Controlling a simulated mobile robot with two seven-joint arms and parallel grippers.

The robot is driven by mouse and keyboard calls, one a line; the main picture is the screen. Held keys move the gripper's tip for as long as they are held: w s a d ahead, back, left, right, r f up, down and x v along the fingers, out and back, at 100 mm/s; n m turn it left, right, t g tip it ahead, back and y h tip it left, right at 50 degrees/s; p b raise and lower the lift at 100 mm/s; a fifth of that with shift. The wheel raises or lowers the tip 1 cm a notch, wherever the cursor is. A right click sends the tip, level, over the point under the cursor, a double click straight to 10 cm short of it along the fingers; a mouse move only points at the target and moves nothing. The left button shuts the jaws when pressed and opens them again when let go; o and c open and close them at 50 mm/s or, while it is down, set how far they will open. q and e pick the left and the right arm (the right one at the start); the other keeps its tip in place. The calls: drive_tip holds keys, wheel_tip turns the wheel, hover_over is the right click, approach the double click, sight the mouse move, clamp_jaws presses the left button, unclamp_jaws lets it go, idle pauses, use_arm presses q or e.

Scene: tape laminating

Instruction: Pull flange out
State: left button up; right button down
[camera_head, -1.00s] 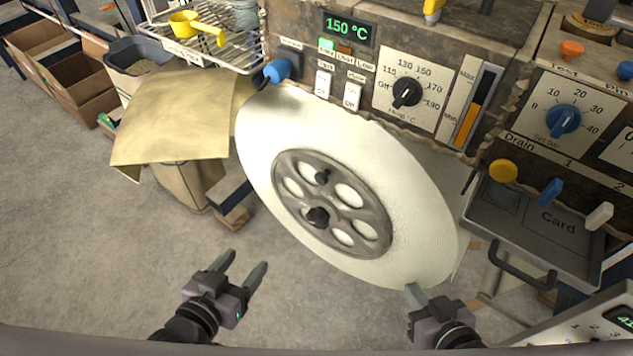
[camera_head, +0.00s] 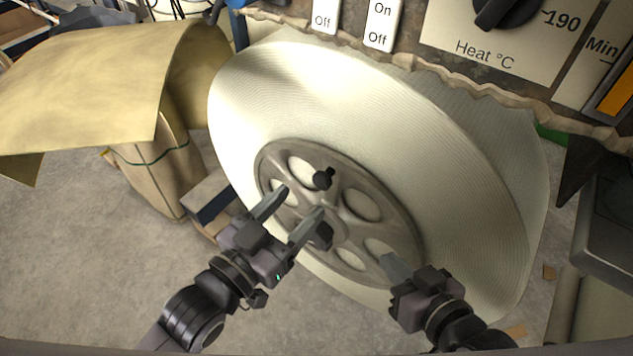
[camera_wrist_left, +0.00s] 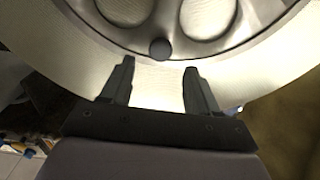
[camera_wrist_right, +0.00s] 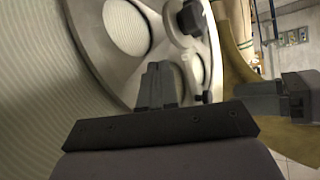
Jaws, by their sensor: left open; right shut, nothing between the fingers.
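The flange (camera_head: 385,220) is a grey round plate with several oval holes, set on the face of a big white ribbed tape roll (camera_head: 450,150). A dark knob (camera_head: 323,179) stands out from it, and a dark block-like piece (camera_head: 321,236) shows lower down. My left gripper (camera_head: 295,202) is open in front of the flange. In the left wrist view a round dark knob (camera_wrist_left: 160,49) lies beyond the gap between its fingers (camera_wrist_left: 158,80), apart from them. My right gripper (camera_head: 389,264) is shut and empty near the flange's lower right; contact cannot be told.
The machine panel with a heat dial (camera_head: 505,12) and switches (camera_head: 381,22) overhangs the roll. A tan sheet (camera_head: 100,85) hangs at the left over a sack (camera_head: 160,165). Grey floor (camera_head: 90,270) is open at lower left.

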sight(320, 183)
use_arm(q)
drive_tip(key=shift+b+x, duration=0.8)
drive_tip(key=shift+x, duration=2.3)
